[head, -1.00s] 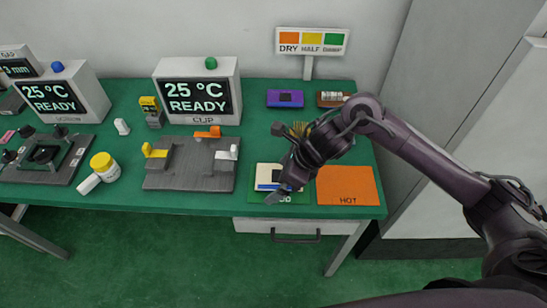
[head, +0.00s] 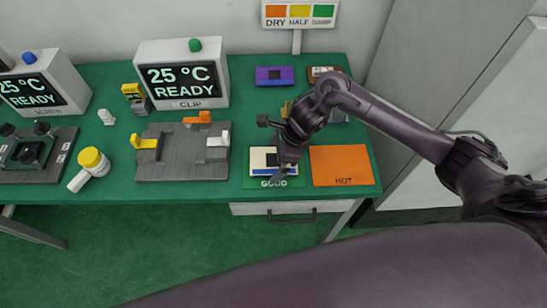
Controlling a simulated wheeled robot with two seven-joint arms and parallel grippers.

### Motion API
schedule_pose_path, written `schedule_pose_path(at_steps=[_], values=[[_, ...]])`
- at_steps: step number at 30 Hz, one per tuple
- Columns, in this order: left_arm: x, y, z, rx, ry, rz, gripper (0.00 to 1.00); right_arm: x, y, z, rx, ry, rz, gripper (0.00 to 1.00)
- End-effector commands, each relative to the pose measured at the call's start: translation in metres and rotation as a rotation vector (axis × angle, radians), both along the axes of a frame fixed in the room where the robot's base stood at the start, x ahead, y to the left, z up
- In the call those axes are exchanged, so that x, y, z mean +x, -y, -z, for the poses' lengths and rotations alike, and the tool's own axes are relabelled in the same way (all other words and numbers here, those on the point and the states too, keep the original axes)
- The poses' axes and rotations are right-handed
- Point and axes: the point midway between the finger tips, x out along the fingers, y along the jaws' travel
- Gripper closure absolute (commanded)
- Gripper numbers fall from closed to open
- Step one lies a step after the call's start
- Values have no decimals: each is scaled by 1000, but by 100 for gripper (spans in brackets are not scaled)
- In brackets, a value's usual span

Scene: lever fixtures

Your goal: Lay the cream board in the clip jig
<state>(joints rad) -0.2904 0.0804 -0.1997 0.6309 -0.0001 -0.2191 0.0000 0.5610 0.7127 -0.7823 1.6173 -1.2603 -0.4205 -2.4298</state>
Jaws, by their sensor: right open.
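The cream board (head: 260,157) lies on the green pad marked GOOD (head: 253,183), with a dark patch and a blue strip along its front edge. My right gripper (head: 283,172) is over the board's right part and hides some of it. It is open; whether its fingers touch the board cannot be told. My left gripper is out of view.
An orange HOT pad (head: 342,162) adjoins the green pad on the right. The CLIP display (head: 183,76) stands behind the jig, and a purple board (head: 274,76) lies at the back.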

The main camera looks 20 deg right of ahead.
Motion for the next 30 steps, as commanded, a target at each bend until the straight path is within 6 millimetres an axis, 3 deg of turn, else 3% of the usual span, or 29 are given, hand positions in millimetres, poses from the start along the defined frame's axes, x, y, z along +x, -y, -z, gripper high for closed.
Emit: schedule_pose_path(at_steps=[5,14,23,30], values=[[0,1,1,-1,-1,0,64,0,0,0,0,1,0,3],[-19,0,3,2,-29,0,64,0,0,0,0,1,1,42],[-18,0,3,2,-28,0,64,1,0,-3,2,2,2,43],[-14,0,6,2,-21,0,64,2,0,-25,1,6,-1,43]])
